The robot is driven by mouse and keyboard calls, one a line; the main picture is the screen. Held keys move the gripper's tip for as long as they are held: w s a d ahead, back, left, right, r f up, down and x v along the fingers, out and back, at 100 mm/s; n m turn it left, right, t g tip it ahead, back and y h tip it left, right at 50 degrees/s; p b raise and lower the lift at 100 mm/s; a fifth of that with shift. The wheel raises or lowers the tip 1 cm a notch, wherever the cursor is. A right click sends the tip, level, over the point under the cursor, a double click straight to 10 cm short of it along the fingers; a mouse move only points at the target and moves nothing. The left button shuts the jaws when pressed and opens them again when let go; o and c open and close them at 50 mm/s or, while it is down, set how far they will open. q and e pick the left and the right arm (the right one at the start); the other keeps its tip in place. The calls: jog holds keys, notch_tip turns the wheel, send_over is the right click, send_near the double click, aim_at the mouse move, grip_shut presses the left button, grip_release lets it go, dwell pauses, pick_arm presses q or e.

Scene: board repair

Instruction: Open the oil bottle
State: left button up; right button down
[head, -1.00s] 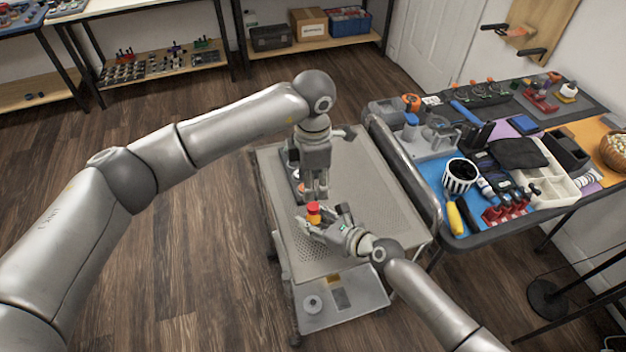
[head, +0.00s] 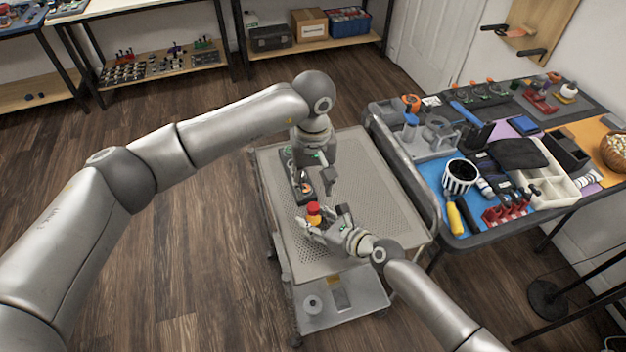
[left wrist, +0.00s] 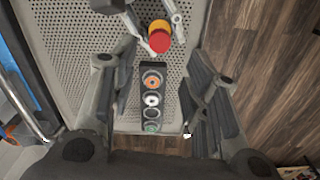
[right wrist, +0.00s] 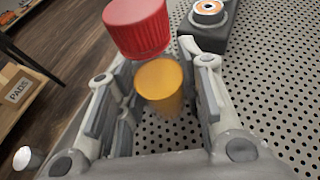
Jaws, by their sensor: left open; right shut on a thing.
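The oil bottle has a yellow-orange body (right wrist: 160,85) and a red cap (right wrist: 136,25). In the head view the bottle (head: 313,217) is over the perforated cart top. My right gripper (head: 324,223) is shut on the body, with its fingers on either side. The cap sits at the body's top; I cannot tell how tightly. My left gripper (head: 315,189) is open and empty, pointing down just behind the bottle in the head view. In the left wrist view the red cap (left wrist: 159,39) is ahead of the open fingers, not between them.
A dark holder (left wrist: 151,104) with several round inserts lies on the cart top (head: 385,215) close to the bottle. A crowded workbench (head: 425,200) stands right of the cart. The right part of the cart top is clear.

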aim_at(313, 206)
pick_arm(q)
jog(key=m, duration=0.7)
jog(key=shift+f, duration=4.05)
